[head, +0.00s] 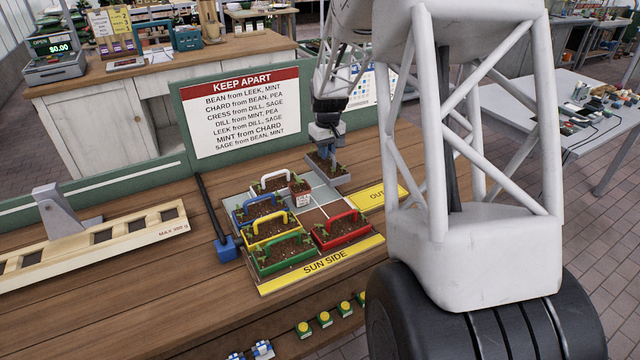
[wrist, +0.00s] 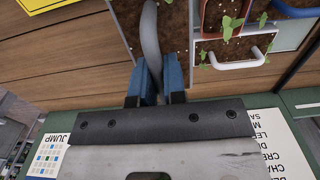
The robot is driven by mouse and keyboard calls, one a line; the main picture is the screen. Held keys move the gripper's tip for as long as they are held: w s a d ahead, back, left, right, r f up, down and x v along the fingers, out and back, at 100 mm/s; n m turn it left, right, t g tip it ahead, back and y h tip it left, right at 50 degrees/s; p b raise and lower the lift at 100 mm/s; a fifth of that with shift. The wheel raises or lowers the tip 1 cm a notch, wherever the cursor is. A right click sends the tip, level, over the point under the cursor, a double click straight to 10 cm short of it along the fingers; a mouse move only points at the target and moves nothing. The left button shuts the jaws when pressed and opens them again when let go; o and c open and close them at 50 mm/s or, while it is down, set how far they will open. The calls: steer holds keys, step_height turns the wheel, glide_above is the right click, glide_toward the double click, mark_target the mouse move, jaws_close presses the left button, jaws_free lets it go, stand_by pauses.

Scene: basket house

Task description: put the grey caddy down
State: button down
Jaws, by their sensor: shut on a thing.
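The grey caddy (head: 341,180), a soil-filled box with seedlings, is at the back right of the divided tray (head: 330,258). My gripper (head: 326,146) is above it, shut on its grey handle. In the wrist view the blue fingers (wrist: 154,84) clasp the grey handle (wrist: 151,35). The caddy looks roughly level; I cannot tell whether its base touches the tray. The tray also holds white (head: 272,178), blue (head: 262,206), yellow (head: 266,228), green (head: 283,252) and red (head: 343,229) handled caddies. A small labelled red pot (head: 301,193) stands beside the white caddy.
A KEEP APART sign (head: 243,111) stands behind the tray. A yellow SUN SIDE strip (head: 325,264) runs along the tray's front, and a yellow OUT sign (head: 384,194) lies to its right. A blue block with a dark rod (head: 226,248) stands left. A bare cell (head: 312,217) shows mid-tray.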

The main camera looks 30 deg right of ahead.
mark_target(318, 155)
steer(key=w, duration=0.5)
steer(key=shift+w, duration=0.3)
steer(key=shift+r, duration=0.1)
steer(key=shift+f, duration=3.15)
steer(key=shift+f, duration=1.9)
steer(key=shift+f, duration=0.15)
steer(key=c, duration=1.2)
jaws_free()
